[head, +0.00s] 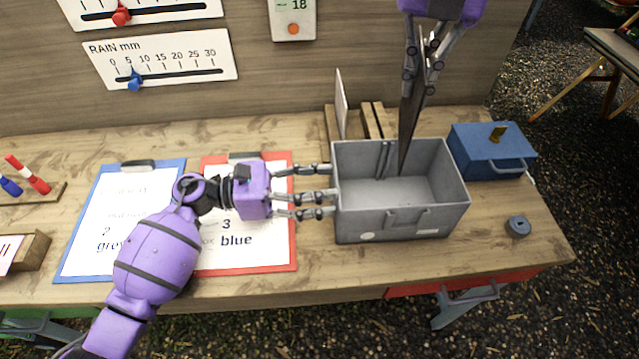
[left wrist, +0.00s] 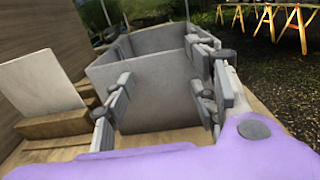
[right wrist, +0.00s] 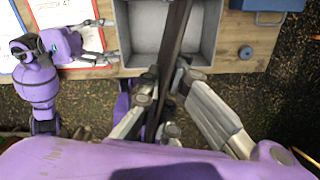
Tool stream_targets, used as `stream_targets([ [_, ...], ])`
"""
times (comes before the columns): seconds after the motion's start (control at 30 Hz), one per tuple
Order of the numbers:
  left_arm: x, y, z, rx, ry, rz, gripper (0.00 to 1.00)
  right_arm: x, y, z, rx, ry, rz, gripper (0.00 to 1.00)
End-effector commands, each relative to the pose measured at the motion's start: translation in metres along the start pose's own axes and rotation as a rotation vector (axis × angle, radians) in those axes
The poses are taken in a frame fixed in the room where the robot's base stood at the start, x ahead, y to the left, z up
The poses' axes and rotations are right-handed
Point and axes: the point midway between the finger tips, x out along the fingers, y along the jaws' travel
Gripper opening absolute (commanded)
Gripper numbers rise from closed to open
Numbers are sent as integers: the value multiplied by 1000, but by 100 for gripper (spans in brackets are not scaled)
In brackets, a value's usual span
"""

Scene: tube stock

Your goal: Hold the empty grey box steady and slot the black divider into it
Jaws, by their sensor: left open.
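The empty grey box (head: 364,226) stands on the bench, open side up, with upright slot ribs on its back wall. My left gripper (head: 330,192) is open at the box's left wall. In the left wrist view the grey box (left wrist: 160,90) shows between its spread fingers; I cannot tell whether they touch it. My right gripper (head: 418,80) is shut on the black divider (head: 410,130) above the box. The divider points downward, almost edge-on, its lower end appearing over the box's interior. I cannot tell how deep it reaches. The divider also shows in the right wrist view (right wrist: 180,35).
A blue box (head: 490,165) stands close to the grey box's right, and a small grey round piece (head: 518,227) lies near the bench's right end. A wooden rack with a white panel (head: 341,103) stands behind. Blue and red clipboards lie under and beside my left arm.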

Motion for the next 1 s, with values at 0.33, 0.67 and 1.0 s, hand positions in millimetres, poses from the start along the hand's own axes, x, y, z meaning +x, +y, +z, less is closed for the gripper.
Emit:
stream_targets([
  [0.33, 0, 0, 0, 0, 0, 0, 2, 0, 0, 0, 0, 0, 0, 0],
  [0.67, 0, 0, 0, 0, 0, 0, 0, 0, 0, 0, 0, 0, 0, 0],
  [1.0, 0, 0, 0, 0, 0, 0, 0, 0, 0, 0, 0, 0, 0, 0],
])
